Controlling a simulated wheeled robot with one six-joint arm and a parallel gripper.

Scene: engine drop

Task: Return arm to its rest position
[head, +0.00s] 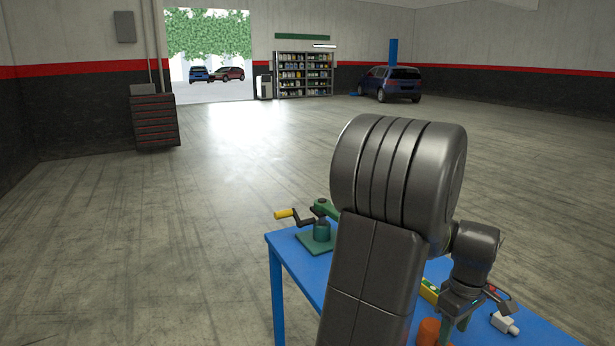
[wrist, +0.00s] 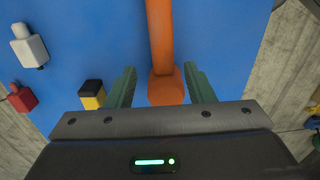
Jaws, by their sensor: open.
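My gripper (head: 458,318) is over the blue table (head: 290,262) on the right of the head view, partly hidden by my own arm. In the wrist view my gripper (wrist: 160,72) has its two green fingers apart, with nothing clamped between them. An orange part (wrist: 166,88) with a long orange bar shows in line with the gap between the fingers. I cannot tell its depth from the fingertips. In the head view an orange piece (head: 430,332) shows just left of the gripper.
A green device with a yellow-handled crank (head: 320,232) stands on the table's left. A yellow piece (head: 430,291) and a white piece (head: 504,323) lie near the gripper. A red piece (wrist: 22,98) shows in the wrist view. The floor left of the table is clear.

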